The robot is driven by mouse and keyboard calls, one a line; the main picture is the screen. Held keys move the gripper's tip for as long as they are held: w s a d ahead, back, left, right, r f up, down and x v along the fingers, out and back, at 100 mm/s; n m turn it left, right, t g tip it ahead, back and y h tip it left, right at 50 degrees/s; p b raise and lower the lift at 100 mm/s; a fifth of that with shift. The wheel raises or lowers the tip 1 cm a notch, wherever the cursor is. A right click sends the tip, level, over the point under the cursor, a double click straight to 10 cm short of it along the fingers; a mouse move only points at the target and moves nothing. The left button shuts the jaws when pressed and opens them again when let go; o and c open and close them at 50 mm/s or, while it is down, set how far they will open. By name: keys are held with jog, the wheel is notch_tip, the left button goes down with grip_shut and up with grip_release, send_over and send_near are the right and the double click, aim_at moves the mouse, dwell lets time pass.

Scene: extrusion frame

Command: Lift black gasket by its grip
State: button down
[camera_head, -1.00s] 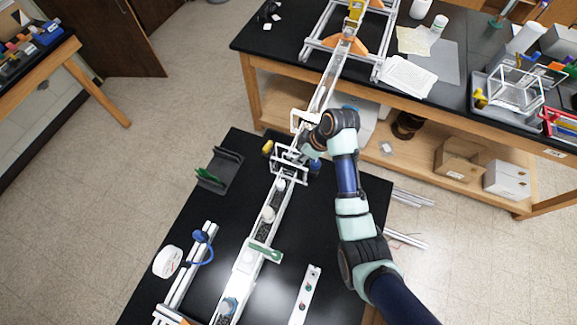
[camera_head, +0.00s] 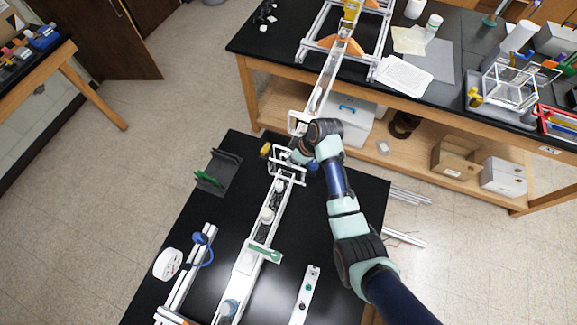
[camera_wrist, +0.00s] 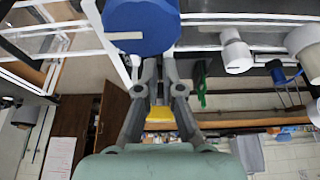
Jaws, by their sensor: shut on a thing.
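In the head view my gripper (camera_head: 290,160) is at the white frame (camera_head: 288,172) standing over the far end of the long rail. My wrist hides most of the fingers. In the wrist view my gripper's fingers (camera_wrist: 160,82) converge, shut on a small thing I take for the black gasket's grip. The gasket itself cannot be made out clearly in either view. A round blue part (camera_wrist: 143,22) fills the top of the wrist view, close to the fingertips.
The white rail (camera_head: 265,220) runs along the black table and carries several pale round parts. A yellow block (camera_head: 266,149) is left of my gripper. A dark tray (camera_head: 222,176) with a green piece is farther left. Open floor lies left of the table.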

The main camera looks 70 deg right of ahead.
notch_tip(320, 180, up, 20)
jog(key=p, duration=0.4)
dwell(0.4)
